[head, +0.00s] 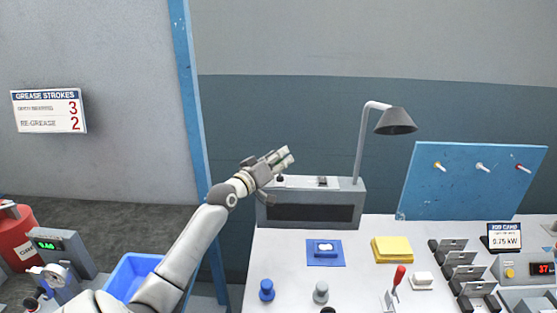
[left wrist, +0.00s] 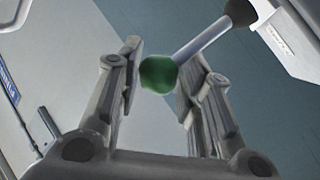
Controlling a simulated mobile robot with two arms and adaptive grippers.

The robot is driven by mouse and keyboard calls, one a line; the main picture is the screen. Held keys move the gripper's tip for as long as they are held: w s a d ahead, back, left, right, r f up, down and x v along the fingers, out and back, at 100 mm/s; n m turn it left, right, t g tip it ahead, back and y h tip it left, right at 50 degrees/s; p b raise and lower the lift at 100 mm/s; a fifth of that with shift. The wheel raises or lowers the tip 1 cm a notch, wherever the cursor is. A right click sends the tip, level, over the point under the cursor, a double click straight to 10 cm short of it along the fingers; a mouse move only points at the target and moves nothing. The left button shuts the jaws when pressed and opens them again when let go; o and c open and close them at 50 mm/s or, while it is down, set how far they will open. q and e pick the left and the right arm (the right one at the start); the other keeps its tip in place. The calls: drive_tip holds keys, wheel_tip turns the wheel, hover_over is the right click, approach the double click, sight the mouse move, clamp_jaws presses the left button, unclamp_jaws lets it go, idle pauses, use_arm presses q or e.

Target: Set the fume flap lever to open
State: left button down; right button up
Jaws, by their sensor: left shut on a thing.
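A lever with a green ball knob (left wrist: 158,75) and a pale rod (left wrist: 202,38) shows in the left wrist view. Its rod runs up and right to a dark pivot (left wrist: 240,12) at a pale housing. My left gripper (left wrist: 160,88) has its two fingers on either side of the green knob and is shut on it. In the head view the left gripper (head: 285,158) is above the left part of the grey slotted box (head: 310,213), and its fingers mostly hide the knob. No open or shut marking for the lever is readable. My right gripper is not in view.
A desk lamp (head: 395,121) stands right of the box. The white bench (head: 285,250) carries a blue mat (head: 312,260), yellow pad (head: 391,250), red-handled lever (head: 399,276) and black trays (head: 455,258). A blue post (head: 190,90) stands behind my left arm.

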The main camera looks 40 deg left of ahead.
use_arm(q)
drive_tip(key=shift+s+d+f, duration=0.35)
drive_tip(key=shift+d+f, duration=0.2)
drive_tip(key=shift+d, duration=0.1)
drive_tip(key=shift+f, duration=0.2)
drive_tip(key=c, duration=1.1)
unclamp_jaws()
drive_tip(key=shift+s, duration=0.1)
drive_tip(key=shift+d+r, duration=0.1)
drive_tip(key=s, duration=0.8)
drive_tip(key=s+d, duration=0.1)
drive_tip(key=s, duration=0.3)
drive_tip(key=shift+r, duration=0.25)
